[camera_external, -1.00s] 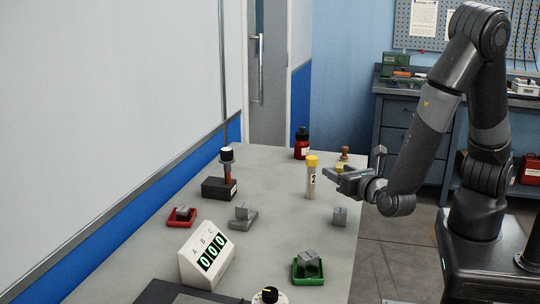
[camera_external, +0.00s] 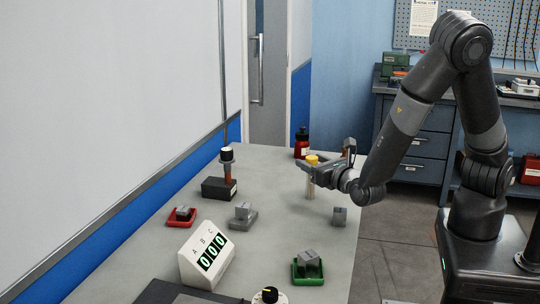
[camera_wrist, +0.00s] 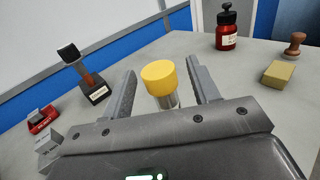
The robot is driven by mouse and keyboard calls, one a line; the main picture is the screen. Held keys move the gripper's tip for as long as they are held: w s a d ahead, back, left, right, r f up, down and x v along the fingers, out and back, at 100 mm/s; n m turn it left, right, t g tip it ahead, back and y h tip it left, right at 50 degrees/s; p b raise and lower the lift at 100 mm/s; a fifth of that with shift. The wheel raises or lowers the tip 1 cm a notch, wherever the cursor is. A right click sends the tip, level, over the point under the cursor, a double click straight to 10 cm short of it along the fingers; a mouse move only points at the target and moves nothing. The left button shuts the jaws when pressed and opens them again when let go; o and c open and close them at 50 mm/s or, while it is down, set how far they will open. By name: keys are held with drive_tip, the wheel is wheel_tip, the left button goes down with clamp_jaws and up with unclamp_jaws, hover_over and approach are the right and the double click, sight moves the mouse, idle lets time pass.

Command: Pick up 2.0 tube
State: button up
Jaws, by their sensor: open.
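The tube has a yellow cap (camera_external: 312,159) and a clear body (camera_external: 310,190). It stands upright on the bench, and its "2" label is hidden now. My gripper (camera_external: 306,166) is at the tube's upper part, just under the cap in the external view. In the wrist view the yellow cap (camera_wrist: 158,77) shows between the two open fingers of my gripper (camera_wrist: 160,84), with a visible gap on each side. The tube's lower part is hidden behind my gripper's body there.
A red bottle (camera_external: 301,143) stands behind the tube; a yellow block (camera_wrist: 278,74) and wooden stamp (camera_wrist: 295,43) are nearby.

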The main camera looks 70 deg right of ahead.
drive_tip(key=shift+w+d, duration=0.25)
drive_tip(key=shift+w, duration=0.05)
drive_tip(key=shift+c, duration=0.2)
clamp_jaws()
